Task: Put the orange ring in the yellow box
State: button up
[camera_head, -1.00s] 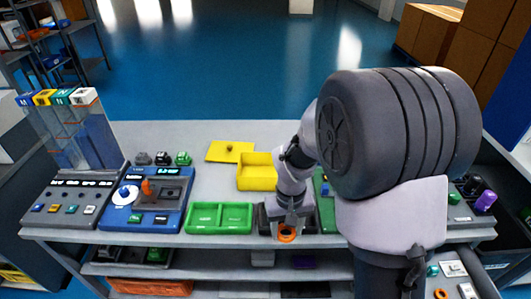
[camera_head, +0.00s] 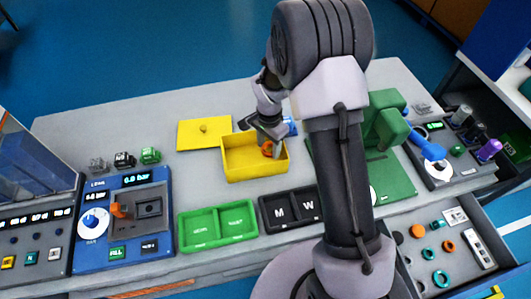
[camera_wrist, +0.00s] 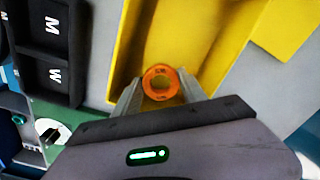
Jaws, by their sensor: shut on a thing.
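The orange ring (camera_head: 267,149) is between the fingertips of my gripper (camera_head: 272,148), over the right part of the open yellow box (camera_head: 240,175). In the wrist view the ring (camera_wrist: 160,83) is pinched between the two grey fingers of my gripper (camera_wrist: 160,92), with the yellow box (camera_wrist: 125,65) behind it. I cannot tell whether the ring touches the box floor. A flat yellow lid (camera_head: 195,135) with a small knob lies on the table behind and left of the box.
Green trays (camera_head: 217,246) and black trays (camera_head: 262,212) marked M and W stand in front of the box. A blue test unit (camera_head: 125,262) is at left, a green machine (camera_head: 385,125) at right. An open drawer (camera_head: 410,275) holds several rings.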

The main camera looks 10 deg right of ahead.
jog(key=shift+f+b, duration=0.65)
jog(key=shift+f, duration=1.3)
jog(key=o, duration=1.3)
jog(key=shift+o, duration=0.2)
jog(key=shift+r, duration=0.1)
notch_tip(320, 180, up, 14)
jog(key=p, duration=0.5)
notch_tip(320, 180, up, 11)
jog(key=n+t, duration=0.2)
send_over(268, 148)
jog(key=s, duration=0.5)
jog(key=s+a+r+n+t+y, duration=0.1)
jog(key=s+r+n+t, duration=0.1)
jog(key=s+r, duration=0.3)
jog(key=s+a+r+n+t+y, duration=0.1)
jog(key=s+r, duration=0.4)
jog(key=s, duration=0.9)
jog(key=shift+s+a+r+n+t, duration=0.15)
jog(key=shift+a+r+n+t, duration=0.2)
jog(key=shift+a+n, duration=0.55)
